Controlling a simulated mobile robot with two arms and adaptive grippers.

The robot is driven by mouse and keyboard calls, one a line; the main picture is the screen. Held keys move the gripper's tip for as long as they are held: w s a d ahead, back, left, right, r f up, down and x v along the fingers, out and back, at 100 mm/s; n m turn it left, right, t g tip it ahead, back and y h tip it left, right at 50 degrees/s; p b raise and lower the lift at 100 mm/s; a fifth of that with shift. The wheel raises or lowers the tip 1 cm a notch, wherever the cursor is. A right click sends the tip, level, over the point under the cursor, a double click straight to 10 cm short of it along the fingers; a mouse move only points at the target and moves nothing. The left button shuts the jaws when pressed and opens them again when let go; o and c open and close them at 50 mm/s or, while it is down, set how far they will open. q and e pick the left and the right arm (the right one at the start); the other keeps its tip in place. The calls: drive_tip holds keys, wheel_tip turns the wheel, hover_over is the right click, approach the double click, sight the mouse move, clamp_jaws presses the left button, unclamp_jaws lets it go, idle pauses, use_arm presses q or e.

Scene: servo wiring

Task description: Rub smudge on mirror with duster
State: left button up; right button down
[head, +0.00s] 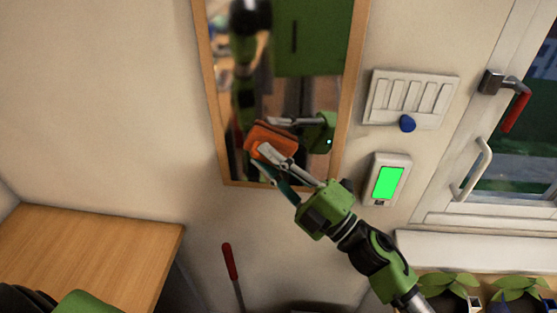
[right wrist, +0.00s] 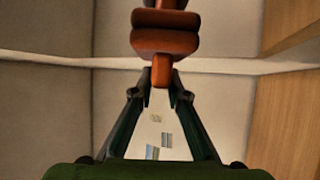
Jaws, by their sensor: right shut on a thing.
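The mirror (head: 226,120) hangs on the wall in a wooden frame and reflects blurred parts of the room. The orange-red duster (head: 268,138) is in front of its lower part. My right gripper (head: 266,158) is shut on the duster's handle. The right wrist view also shows the duster (right wrist: 165,42), its handle between my fingertips (right wrist: 161,84). I cannot tell whether the duster touches the glass. No smudge can be made out; the duster and gripper cover part of the glass. My left gripper is not in view.
Right of the mirror are a white slatted panel (head: 408,96) with a blue knob (head: 407,123) and a green-lit panel (head: 388,182). A glass door with a red handle (head: 515,110) is further right. A wooden table (head: 90,250) stands lower left; a red-handled tool (head: 230,262) stands below the mirror.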

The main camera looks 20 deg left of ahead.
drive_tip(key=shift+s+a, duration=0.2)
drive_tip(key=shift+a, duration=0.8)
drive_tip(key=shift+s+a, duration=0.2)
drive_tip(key=shift+a, duration=0.75)
drive_tip(key=shift+s, duration=0.15)
drive_tip(key=shift+s+d+p, duration=0.25)
drive_tip(key=shift+s+p, duration=0.05)
drive_tip(key=shift+s, duration=0.65)
drive_tip(key=shift+s+d+p, duration=0.25)
drive_tip(key=shift+s+p, duration=0.05)
drive_tip(key=shift+s, duration=0.6)
drive_tip(key=shift+s+d+p, duration=0.25)
drive_tip(key=shift+s+p, duration=0.05)
drive_tip(key=shift+s, duration=0.65)
drive_tip(key=s, duration=0.3)
drive_tip(key=shift+d+p, duration=0.4)
drive_tip(key=shift+w, duration=0.1)
